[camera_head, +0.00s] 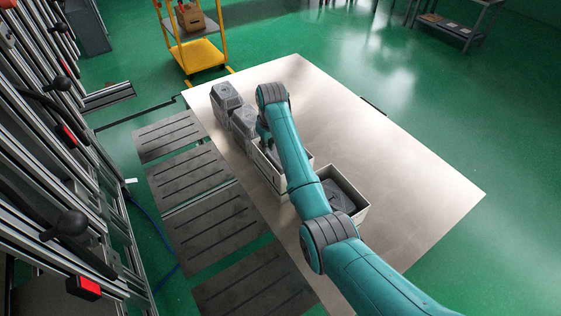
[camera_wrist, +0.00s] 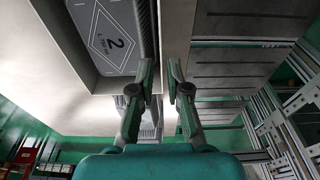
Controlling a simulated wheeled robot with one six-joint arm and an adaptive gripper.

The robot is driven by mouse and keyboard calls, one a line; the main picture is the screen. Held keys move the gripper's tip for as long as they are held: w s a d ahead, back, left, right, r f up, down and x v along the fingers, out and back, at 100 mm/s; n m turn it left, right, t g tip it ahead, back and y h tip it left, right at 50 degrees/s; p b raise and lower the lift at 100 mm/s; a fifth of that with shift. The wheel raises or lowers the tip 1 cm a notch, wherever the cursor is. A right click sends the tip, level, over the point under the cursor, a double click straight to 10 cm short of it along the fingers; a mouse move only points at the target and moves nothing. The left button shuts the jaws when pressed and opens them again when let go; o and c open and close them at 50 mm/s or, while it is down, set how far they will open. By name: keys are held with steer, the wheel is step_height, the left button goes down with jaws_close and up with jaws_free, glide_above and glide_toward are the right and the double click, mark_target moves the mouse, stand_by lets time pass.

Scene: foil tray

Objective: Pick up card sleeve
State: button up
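A grey printed piece (camera_wrist: 105,35), with a white diamond and the figure 2, lies inside a pale open bin (camera_wrist: 64,50) in the wrist view; it may be the card sleeve, but I cannot tell for sure. My gripper (camera_wrist: 161,75) is in front of the bin's right side, with its two fingers apart and a narrow gap between them. A strip of pale wall shows in the gap, and no held thing is visible. In the head view my arm hides the gripper and part of the bin (camera_head: 263,168) beneath it.
Another pale bin (camera_head: 357,214) holds a dark grey piece (camera_head: 340,197). Two grey objects, a farther one (camera_head: 227,99) and a nearer one (camera_head: 243,122), stand by the table's left edge. The metal table (camera_head: 400,170) is clear to the right. Dark slotted panels (camera_head: 190,170) lie left of it.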

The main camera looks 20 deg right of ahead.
mark_target(265, 158)
steer(key=f, duration=0.3)
steer(key=shift+w+a+f, duration=0.1)
steer(key=shift+w+f, duration=0.2)
steer(key=shift+f, duration=0.1)
steer(key=shift+w+a+f, duration=0.1)
steer(key=shift+w+f, duration=0.15)
steer(key=shift+f, duration=0.6)
steer(key=shift+w+a+f, duration=0.1)
steer(key=shift+w+f, duration=0.1)
steer(key=shift+f, duration=0.65)
steer(key=shift+w+a+f, duration=0.1)
steer(key=shift+w+f, duration=0.15)
steer(key=shift+f, duration=0.6)
jaws_close()
